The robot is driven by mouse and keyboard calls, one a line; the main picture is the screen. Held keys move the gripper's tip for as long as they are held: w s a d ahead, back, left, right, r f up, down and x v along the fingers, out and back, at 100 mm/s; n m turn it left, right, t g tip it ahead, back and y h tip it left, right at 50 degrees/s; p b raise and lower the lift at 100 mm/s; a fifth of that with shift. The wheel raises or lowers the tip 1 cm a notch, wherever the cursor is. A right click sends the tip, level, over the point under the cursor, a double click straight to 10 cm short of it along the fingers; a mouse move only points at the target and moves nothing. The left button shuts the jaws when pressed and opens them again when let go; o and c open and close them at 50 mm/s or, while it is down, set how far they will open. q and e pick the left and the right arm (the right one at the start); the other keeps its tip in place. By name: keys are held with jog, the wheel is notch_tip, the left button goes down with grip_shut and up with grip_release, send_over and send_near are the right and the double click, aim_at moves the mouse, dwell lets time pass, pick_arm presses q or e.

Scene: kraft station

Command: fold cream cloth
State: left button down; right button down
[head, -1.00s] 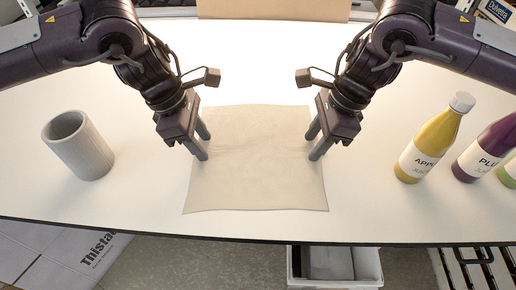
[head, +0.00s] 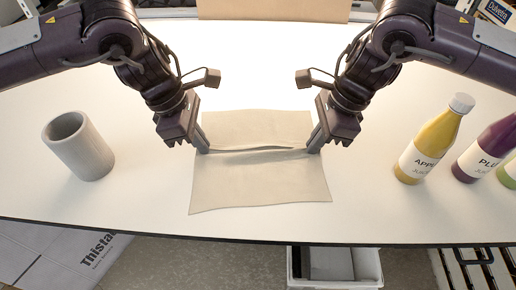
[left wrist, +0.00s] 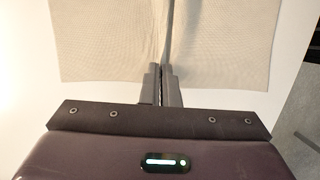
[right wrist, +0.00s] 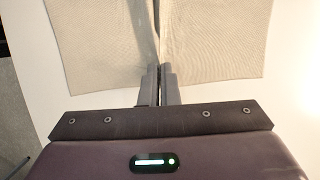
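The cream cloth (head: 260,180) lies flat on the white table, with a raised pinched ridge running across its middle from side to side. My left gripper (head: 203,148) is shut on the cloth at the left end of the ridge. My right gripper (head: 314,148) is shut on the cloth at the right end of the ridge. In the left wrist view the fingers (left wrist: 161,85) are together at the cloth's edge, with the fold running away from them. The right wrist view shows the same at the other edge, with the fingers (right wrist: 157,85) closed.
A grey cup (head: 78,148) stands on the table at the left. A yellow bottle (head: 433,140) and a purple bottle (head: 488,150) stand at the right, with a green one partly cut off. The table's front edge lies just below the cloth.

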pick_arm(q)
jog(key=shift+r, duration=0.1)
